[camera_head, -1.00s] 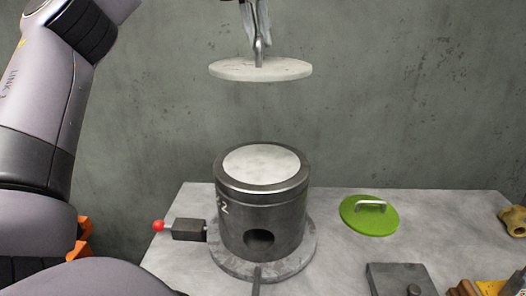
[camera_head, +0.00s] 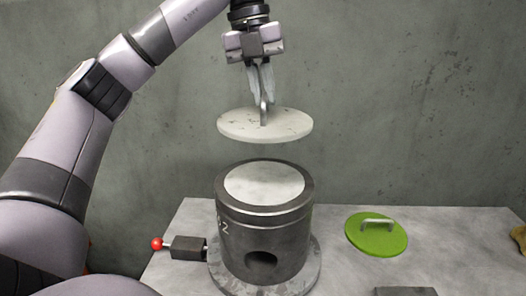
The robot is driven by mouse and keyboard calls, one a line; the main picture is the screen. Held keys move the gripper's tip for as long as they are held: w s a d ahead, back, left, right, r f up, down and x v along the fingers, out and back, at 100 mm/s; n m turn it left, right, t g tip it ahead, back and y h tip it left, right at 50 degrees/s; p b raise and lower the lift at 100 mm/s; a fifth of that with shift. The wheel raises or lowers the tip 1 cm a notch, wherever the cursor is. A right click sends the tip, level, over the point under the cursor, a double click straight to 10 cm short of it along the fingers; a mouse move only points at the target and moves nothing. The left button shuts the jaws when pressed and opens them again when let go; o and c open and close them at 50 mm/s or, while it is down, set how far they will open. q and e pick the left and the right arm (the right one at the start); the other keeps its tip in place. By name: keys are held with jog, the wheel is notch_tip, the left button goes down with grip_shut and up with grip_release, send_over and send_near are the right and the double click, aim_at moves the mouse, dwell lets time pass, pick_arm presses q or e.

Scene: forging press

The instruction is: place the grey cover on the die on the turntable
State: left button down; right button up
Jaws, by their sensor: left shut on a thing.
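The grey cover (camera_head: 240,126) is a flat pale disc with a metal handle on top. My left gripper (camera_head: 265,98) is shut on that handle and holds the cover roughly level, above the die and apart from it. The die (camera_head: 285,236) is a dark metal cylinder with a pale round top face and a hole low in its front. It stands upright on the round turntable (camera_head: 229,279), whose rim shows around its foot. My right gripper is out of view.
A green cover (camera_head: 377,239) with a handle lies on the grey table (camera_head: 455,250) to the right. A red-knobbed lever (camera_head: 158,244) sticks out left of the turntable. A dark block (camera_head: 405,291) is at the bottom edge and a brass-coloured part (camera_head: 518,240) at the right edge.

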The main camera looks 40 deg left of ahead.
aim_at(263, 109)
pick_arm(q)
notch_tip(263, 109, down, 4)
jog(key=shift+r, duration=0.15)
jog(key=shift+f+b, duration=0.9)
jog(key=shift+f, duration=3.35)
jog(key=shift+f, duration=0.2)
jog(key=c, duration=1.2)
grip_release()
jog(key=shift+o, duration=0.2)
